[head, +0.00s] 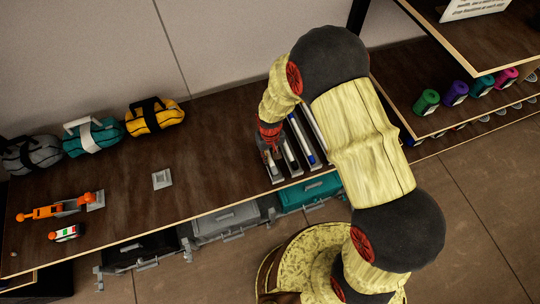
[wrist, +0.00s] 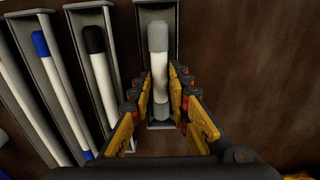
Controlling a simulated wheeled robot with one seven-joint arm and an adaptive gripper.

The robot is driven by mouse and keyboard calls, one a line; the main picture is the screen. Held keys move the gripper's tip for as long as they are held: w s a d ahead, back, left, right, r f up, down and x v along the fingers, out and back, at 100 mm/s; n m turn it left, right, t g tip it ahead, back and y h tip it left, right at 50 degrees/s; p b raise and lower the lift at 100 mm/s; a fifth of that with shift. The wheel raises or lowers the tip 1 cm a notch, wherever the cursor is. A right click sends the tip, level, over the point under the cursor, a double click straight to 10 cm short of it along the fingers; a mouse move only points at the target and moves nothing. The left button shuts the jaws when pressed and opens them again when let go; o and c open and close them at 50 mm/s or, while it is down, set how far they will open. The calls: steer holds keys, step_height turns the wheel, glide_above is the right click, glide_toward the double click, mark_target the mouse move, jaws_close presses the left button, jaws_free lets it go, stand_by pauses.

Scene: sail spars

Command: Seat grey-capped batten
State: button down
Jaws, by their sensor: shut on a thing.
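The grey-capped batten (wrist: 160,72) is white with grey ends. In the wrist view it is between the two fingers of my gripper (wrist: 164,115), which is shut on it. It lies lengthwise over a grey trough (wrist: 172,14), roughly in line with it. I cannot tell whether it touches the trough floor. In the head view my gripper (head: 269,140) is low over the left end of the trough row, and my arm hides part of that row.
Neighbouring troughs hold a black-capped batten (wrist: 102,75) and a blue-capped batten (wrist: 60,90). On the bench (head: 215,150) are a small grey block (head: 162,179), orange parts (head: 55,210) and bags, including a yellow one (head: 155,116). Cases (head: 225,220) sit below.

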steer(key=shift+f+b, duration=0.3)
steer(key=shift+f, duration=0.2)
steer(key=shift+r, duration=0.2)
steer(key=shift+r+p, duration=0.65)
steer(key=shift+r, duration=0.2)
steer(key=shift+f, duration=0.15)
stand_by(0.7)
steer(key=shift+f+b, duration=0.85)
steer(key=shift+f, duration=0.1)
steer(key=shift+r, duration=0.2)
steer(key=shift+r+p, duration=0.7)
steer(key=shift+r, duration=0.2)
